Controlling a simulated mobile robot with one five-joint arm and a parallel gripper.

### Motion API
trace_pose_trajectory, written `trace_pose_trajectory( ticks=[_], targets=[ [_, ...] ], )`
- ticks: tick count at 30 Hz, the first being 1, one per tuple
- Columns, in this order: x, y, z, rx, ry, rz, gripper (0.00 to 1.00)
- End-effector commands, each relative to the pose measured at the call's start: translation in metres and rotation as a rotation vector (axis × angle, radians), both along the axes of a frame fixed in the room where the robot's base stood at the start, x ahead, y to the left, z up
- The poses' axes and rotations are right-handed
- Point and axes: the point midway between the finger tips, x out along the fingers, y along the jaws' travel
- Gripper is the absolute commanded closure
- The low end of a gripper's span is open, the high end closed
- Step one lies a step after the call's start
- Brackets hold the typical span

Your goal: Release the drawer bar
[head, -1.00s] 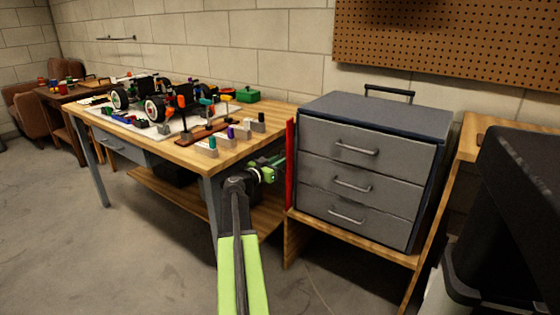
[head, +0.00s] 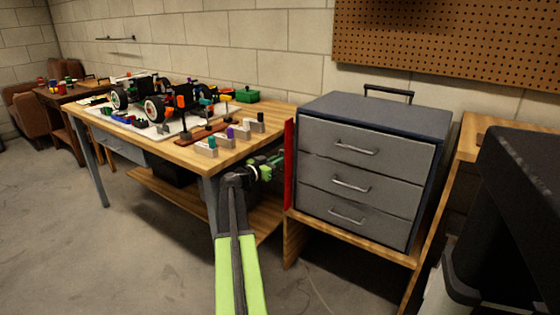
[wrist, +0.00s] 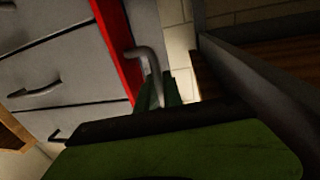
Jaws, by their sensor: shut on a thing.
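The red drawer bar (head: 289,165) stands upright along the left edge of the grey drawer cabinet (head: 369,115). In the wrist view the red bar (wrist: 121,52) runs beside the drawer fronts, and a bent grey handle (wrist: 152,66) sticks out from it. My gripper (head: 277,161) is at the bar's left side, between the workbench and the cabinet. In the wrist view my gripper (wrist: 160,92) is shut on the handle. Its near finger hides the handle's lower part. The cabinet's three drawers look shut.
The wooden workbench (head: 252,138) stands close on the left, with a car model (head: 150,100) and small coloured parts on it. A black bin-like object (head: 520,200) stands at the right front. The concrete floor (head: 130,260) is clear at the front left.

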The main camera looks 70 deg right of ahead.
Motion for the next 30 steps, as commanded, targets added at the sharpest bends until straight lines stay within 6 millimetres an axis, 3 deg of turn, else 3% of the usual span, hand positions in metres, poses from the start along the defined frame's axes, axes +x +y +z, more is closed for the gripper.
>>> trace_pose_trajectory(
  ticks=[8,9,11,20,23,30],
  targets=[
    [0.000,0.000,0.000,0.000,0.000,-0.013,1.00],
    [0.000,0.000,0.000,0.000,0.000,-0.013,0.87],
    [0.000,0.000,0.000,0.000,0.000,-0.012,0.81],
    [0.002,0.002,0.000,0.000,0.000,-0.011,0.81],
    [0.006,0.013,0.000,0.000,0.000,-0.010,0.81],
    [0.028,0.066,0.000,0.000,0.000,-0.009,0.81]
  ],
)
